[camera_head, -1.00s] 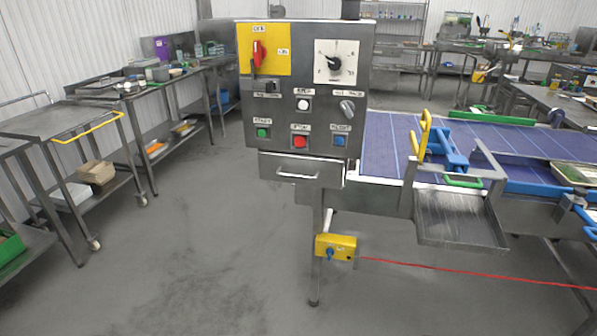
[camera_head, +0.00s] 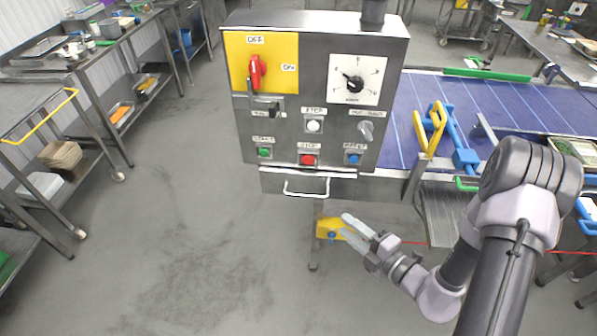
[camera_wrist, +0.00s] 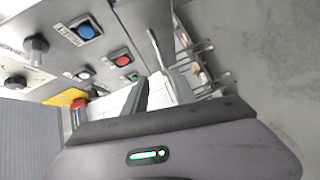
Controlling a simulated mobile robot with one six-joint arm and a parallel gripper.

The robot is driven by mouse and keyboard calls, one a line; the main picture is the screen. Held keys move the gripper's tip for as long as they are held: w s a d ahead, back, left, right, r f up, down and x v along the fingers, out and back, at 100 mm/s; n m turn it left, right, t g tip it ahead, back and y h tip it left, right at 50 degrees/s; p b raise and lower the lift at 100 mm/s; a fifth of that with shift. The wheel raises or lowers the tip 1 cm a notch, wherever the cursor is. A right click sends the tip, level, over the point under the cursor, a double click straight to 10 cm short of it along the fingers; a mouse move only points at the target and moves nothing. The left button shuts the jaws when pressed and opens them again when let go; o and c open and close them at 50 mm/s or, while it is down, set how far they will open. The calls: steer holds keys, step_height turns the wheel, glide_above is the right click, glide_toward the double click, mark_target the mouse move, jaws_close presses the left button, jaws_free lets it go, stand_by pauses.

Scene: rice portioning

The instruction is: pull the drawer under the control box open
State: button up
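The grey control box (camera_head: 320,100) stands in the middle of the head view; its buttons also show in the wrist view. The drawer (camera_head: 276,183) is directly under it and looks shut, with a light bar handle (camera_head: 306,194) on its front. My gripper (camera_head: 343,224) is below and right of the handle, apart from it in the picture. Its two fingers are spread with nothing between them.
A yellow unit (camera_head: 330,228) with a red cable is low on the leg behind my gripper. Floor left of the box is clear; steel tables (camera_head: 45,115) line the left.

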mark_target(307, 196)
steer(key=b+x, duration=0.2)
steer(key=x, duration=1.4)
steer(key=shift+a+f, duration=0.1)
steer(key=shift+a, duration=0.25)
jaws_close()
stand_by(0.3)
